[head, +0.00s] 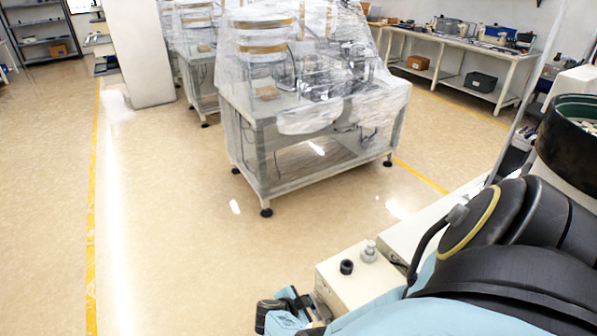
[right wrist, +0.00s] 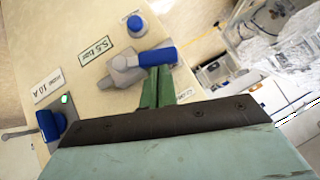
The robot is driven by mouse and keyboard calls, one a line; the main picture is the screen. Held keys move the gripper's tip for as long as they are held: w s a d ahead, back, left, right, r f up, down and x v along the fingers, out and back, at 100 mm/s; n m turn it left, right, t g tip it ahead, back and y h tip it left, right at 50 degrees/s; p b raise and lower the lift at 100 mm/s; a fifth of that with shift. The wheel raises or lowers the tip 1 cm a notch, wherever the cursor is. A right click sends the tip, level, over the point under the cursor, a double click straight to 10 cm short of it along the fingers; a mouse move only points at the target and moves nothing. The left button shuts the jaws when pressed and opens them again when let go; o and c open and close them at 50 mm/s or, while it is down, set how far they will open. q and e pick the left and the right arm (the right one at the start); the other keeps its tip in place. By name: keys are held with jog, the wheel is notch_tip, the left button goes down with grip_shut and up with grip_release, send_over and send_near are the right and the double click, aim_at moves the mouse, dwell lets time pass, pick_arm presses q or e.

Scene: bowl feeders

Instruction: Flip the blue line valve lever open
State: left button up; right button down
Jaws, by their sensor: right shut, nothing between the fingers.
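In the right wrist view a grey valve with a blue lever (right wrist: 155,57) sits on a cream panel (right wrist: 75,72). The lever points right from the valve body. My right gripper (right wrist: 158,75) has its green fingers together and empty, at the lower edge of the lever; I cannot tell whether they touch it. My left gripper is not in view.
The panel also carries a blue knob (right wrist: 137,25), a "5.5 bar" label (right wrist: 94,63), a "10 A" label (right wrist: 53,86) and another blue handle (right wrist: 47,125). In the head view a wrapped bench (head: 310,150) stands beyond open floor. A dark bowl (head: 570,140) is at right.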

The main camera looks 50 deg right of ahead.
jog(key=shift+w+d+f+n+g+y+b, duration=0.25)
jog(key=shift+w+f+n+g+b, duration=0.1)
jog(key=shift+f+g+b, duration=0.2)
jog(key=shift+w+d+f+n+g+y+b, duration=0.15)
jog(key=shift+w+f+n+g+y+b, duration=0.2)
jog(key=shift+b, duration=0.3)
jog(key=shift+w, duration=0.1)
jog(key=d+r+p+v, duration=0.1)
jog(key=d+p+v, duration=0.1)
jog(key=p+v, duration=0.6)
jog(key=v, duration=0.5)
jog(key=shift+r+p, duration=0.3)
jog(key=shift+r, duration=0.05)
